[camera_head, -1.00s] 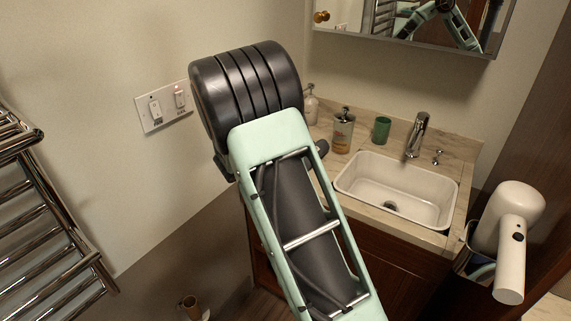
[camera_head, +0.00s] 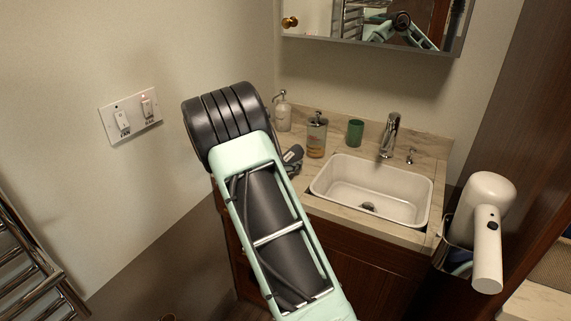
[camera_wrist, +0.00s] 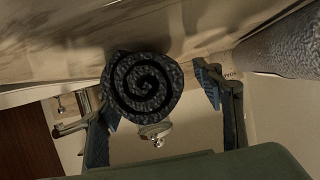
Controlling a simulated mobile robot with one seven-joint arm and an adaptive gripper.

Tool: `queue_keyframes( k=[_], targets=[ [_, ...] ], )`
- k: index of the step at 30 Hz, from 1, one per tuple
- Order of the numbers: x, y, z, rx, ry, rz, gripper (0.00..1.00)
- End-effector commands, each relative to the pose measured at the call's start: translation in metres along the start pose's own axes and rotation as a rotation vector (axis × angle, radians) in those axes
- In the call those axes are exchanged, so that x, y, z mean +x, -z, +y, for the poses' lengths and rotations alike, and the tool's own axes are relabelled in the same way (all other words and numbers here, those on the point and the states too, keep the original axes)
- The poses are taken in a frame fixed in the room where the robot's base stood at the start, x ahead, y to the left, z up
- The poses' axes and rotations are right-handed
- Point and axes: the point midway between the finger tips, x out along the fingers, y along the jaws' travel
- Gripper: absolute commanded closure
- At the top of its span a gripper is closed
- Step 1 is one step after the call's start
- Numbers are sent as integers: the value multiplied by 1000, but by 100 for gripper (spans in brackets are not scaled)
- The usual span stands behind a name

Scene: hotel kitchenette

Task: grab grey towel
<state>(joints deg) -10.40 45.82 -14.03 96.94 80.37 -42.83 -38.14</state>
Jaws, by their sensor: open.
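A rolled grey towel (camera_wrist: 126,82) shows its end as a dark spiral in the wrist view. My gripper (camera_wrist: 157,90) is open, with one blue-padded finger to the left of the roll and the other to its right. The roll appears between the fingers, closer to the left one; I cannot tell whether either touches it. In the head view my arm hides the gripper and most of the counter's left end. A small dark grey shape (camera_head: 293,154) shows beside my arm there; I cannot tell what it is.
A hair dryer (camera_head: 487,230) hangs at right, a metal rack (camera_head: 28,262) at left. A rough grey thing (camera_wrist: 289,50) fills the wrist view's upper right.

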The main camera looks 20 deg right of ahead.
Motion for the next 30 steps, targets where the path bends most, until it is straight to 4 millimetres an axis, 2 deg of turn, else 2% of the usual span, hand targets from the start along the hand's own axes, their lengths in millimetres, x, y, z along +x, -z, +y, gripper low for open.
queue_keyframes(
  k=[3, 9, 22, 30],
  targets=[
    [8, 0, 0, 0, 1, 0, 39],
    [8, 0, -1, 0, 2, 0, 39],
    [8, 0, -1, 0, 2, 0, 85],
    [7, 2, -1, 1, 2, 1, 85]
  ],
)
